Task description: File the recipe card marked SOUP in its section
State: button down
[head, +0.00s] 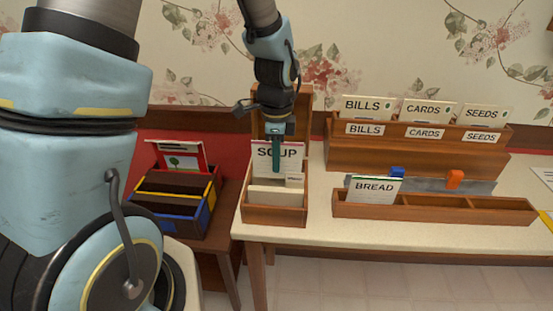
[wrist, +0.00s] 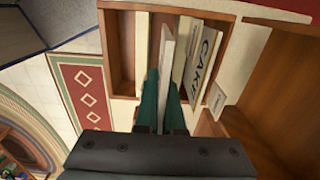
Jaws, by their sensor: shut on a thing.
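The SOUP card (head: 291,156) is upright in the head view, at the open wooden recipe box (head: 275,216). My gripper (head: 277,168) is shut on it, with a teal finger across its front. Cream dividers (head: 274,197) stand in the box and cover the card's lower part, so I cannot tell how deep it sits. In the wrist view the held card (wrist: 165,52) is seen edge-on between the fingertips (wrist: 162,88), within the outline of the box (wrist: 121,45). A card marked CAKE (wrist: 205,58) stands to its right.
A darker box with coloured edges (head: 175,195) is at left. Bare tabletop shows between the recipe box and tray.

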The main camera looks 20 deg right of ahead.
jog(key=shift+f, duration=0.15)
jog(key=shift+f+b, duration=2)
jog(key=shift+f, duration=0.85)
jog(key=c, duration=1)
grip_release()
jog(key=shift+o, duration=0.2)
notch_tip(320, 180, up, 11)
jog(key=shift+f+b, duration=0.1)
jog(key=shift+b, duration=0.45)
